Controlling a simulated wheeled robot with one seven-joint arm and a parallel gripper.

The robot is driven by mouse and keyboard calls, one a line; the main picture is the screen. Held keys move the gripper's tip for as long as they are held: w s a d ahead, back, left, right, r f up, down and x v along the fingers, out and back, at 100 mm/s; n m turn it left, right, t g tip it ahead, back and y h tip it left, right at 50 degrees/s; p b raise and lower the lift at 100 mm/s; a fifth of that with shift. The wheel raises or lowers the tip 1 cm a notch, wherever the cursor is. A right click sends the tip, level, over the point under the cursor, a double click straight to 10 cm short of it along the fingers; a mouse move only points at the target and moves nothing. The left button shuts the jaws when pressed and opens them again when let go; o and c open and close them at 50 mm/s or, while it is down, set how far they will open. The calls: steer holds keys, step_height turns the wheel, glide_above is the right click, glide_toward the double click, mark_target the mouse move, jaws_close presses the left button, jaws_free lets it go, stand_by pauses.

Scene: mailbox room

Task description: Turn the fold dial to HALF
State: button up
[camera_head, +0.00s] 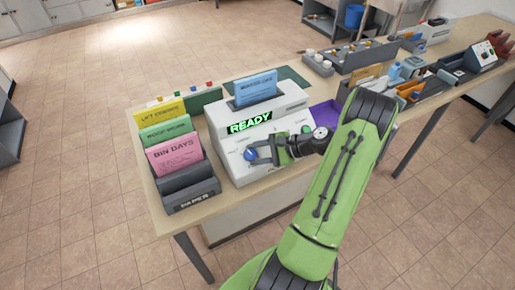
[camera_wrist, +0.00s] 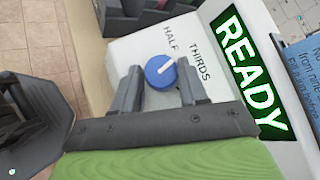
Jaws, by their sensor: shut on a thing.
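The fold dial (camera_head: 250,155) is a round blue knob on the front of the white folding machine (camera_head: 228,165). In the wrist view the dial (camera_wrist: 158,76) has a white pointer slanting up and right, toward the THIRDS label (camera_wrist: 200,62). The HALF label (camera_wrist: 171,38) is printed above the dial in that view. My gripper (camera_wrist: 160,68) has one finger on each side of the dial and is shut on it. In the head view my gripper (camera_head: 258,150) reaches the dial from the right. The machine's green display (camera_head: 250,123) reads READY.
A paper rack (camera_head: 190,195) with yellow, green and pink sheets stands just left of the machine. A blue sheet (camera_head: 256,88) stands in the machine's top. A purple tray (camera_head: 325,114) lies to its right. Trays and other devices crowd the table's far right.

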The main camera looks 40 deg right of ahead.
steer(key=n+g+p, duration=0.2)
steer(key=n, duration=0.1)
steer(key=n+g+p, duration=0.1)
steer(key=shift+w+d+r+n+g+y, duration=0.15)
steer(key=shift+w+r+n+g+y, duration=0.15)
steer(key=shift+y, duration=0.1)
steer(key=shift+w+n+g+p, duration=0.15)
steer(key=shift+n+g+p, duration=0.7)
steer(key=shift+n+g, duration=0.4)
steer(key=shift+n, duration=0.35)
steer(key=o, duration=1.1)
steer(key=shift+c, duration=0.2)
steer(key=p+v, duration=0.4)
steer(key=v, duration=1.1)
steer(key=shift+r, duration=0.4)
